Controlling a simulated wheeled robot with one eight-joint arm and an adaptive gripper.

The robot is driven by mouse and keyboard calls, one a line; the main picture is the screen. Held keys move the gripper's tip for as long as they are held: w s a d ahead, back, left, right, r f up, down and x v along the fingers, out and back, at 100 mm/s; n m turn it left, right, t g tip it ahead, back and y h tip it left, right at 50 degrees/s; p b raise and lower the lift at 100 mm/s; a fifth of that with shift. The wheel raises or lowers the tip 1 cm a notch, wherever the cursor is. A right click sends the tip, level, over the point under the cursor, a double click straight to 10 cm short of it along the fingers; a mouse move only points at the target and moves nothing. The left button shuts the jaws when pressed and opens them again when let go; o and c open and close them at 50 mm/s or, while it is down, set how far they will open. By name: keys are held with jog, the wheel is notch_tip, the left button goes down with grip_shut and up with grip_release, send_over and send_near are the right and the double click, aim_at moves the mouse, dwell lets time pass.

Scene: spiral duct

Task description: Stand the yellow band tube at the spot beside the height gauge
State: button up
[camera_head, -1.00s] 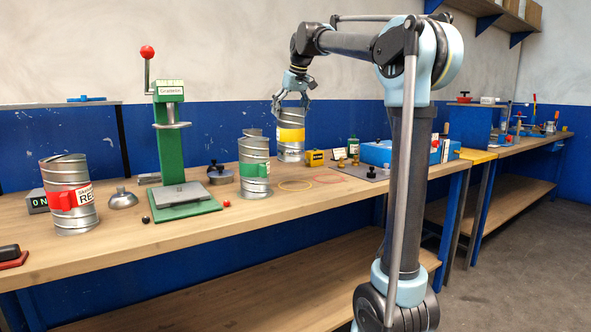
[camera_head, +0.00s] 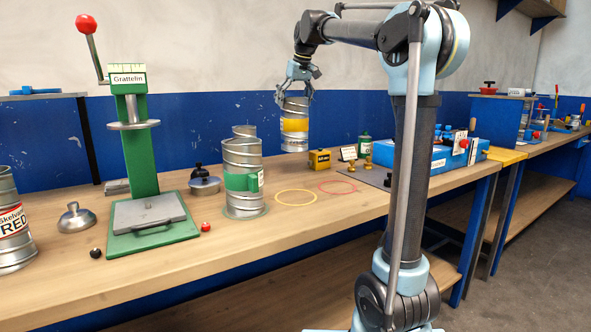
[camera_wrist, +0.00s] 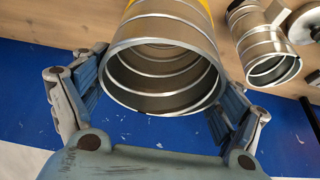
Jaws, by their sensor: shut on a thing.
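The yellow band tube (camera_head: 294,140), a ribbed metal duct piece, hangs upright or nearly so from my gripper (camera_head: 294,97). The gripper is shut on its upper end. Its lower end appears just above the bench. In the wrist view the tube (camera_wrist: 160,35) shows its open end between the two fingers (camera_wrist: 160,95). A yellow ring (camera_head: 275,197) and a red ring (camera_head: 338,194) mark the bench.
The green band tube (camera_head: 242,160) stands left of the yellow ring, and in the wrist view (camera_wrist: 262,45). A red band tube (camera_head: 10,240), a lidded pot (camera_head: 204,183) and a red ball (camera_head: 205,227) are farther left.

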notch_tip(320, 180, down, 10)
dwell(0.6)
jog(key=shift+w, duration=0.1)
jog(key=o, duration=1.5)
jog(key=shift+o, duration=0.2)
jog(key=v, duration=1.2)
